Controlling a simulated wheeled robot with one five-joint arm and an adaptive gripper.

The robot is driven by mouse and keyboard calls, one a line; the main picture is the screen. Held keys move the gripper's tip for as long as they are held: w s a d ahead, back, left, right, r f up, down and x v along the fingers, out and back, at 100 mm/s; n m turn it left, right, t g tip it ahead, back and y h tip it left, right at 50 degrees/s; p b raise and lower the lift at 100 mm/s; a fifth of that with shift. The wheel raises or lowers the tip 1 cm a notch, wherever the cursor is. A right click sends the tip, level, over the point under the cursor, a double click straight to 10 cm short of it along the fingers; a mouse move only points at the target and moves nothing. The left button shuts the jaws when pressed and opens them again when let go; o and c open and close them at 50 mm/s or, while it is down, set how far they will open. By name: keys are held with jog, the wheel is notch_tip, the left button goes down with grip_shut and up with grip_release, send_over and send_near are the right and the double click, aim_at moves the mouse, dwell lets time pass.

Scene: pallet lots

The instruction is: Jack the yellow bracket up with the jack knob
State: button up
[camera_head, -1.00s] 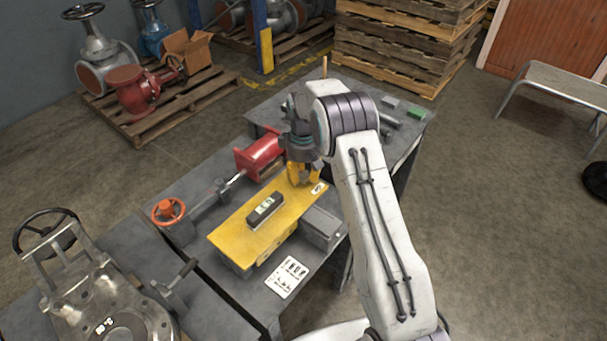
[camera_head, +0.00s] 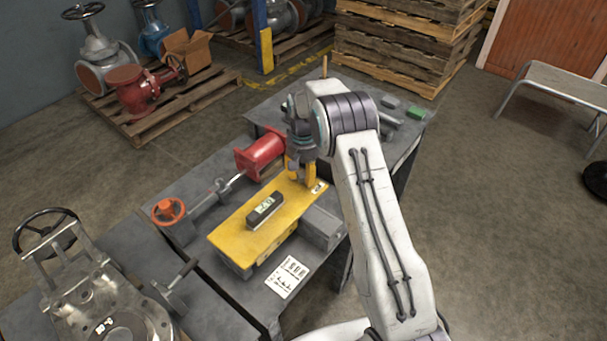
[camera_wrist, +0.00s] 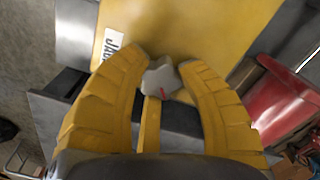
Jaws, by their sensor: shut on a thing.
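The yellow bracket (camera_head: 232,232) is a wide flat plate on the workbench, and it fills the top of the wrist view (camera_wrist: 205,25). A black level-like block (camera_head: 265,208) lies on its top. The jack knob (camera_wrist: 161,78) is grey and lobed with a red mark, by the bracket's edge near a white label (camera_wrist: 113,45) reading "JA…". My gripper (camera_wrist: 164,72) has its yellow fingers on both sides of the knob, shut on it. In the head view, my gripper (camera_head: 302,175) is at the bracket's far right end, and the knob is hidden there.
A red cylinder (camera_head: 262,153) with an orange handwheel (camera_head: 168,211) lies behind and left of the bracket. A grey block (camera_head: 320,228) sits at its right side. A printed card (camera_head: 287,277) lies in front. A metal valve body (camera_head: 105,295) stands at the lower left.

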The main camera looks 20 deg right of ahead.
aim_at(303, 174)
jog(key=shift+s+f, duration=0.25)
jog(key=shift+f, duration=0.05)
jog(key=o, duration=1.2)
jog(key=shift+w+r, duration=0.15)
notch_tip(303, 174, up, 12)
jog(key=shift+w+r, duration=0.1)
jog(key=shift+w, duration=0.05)
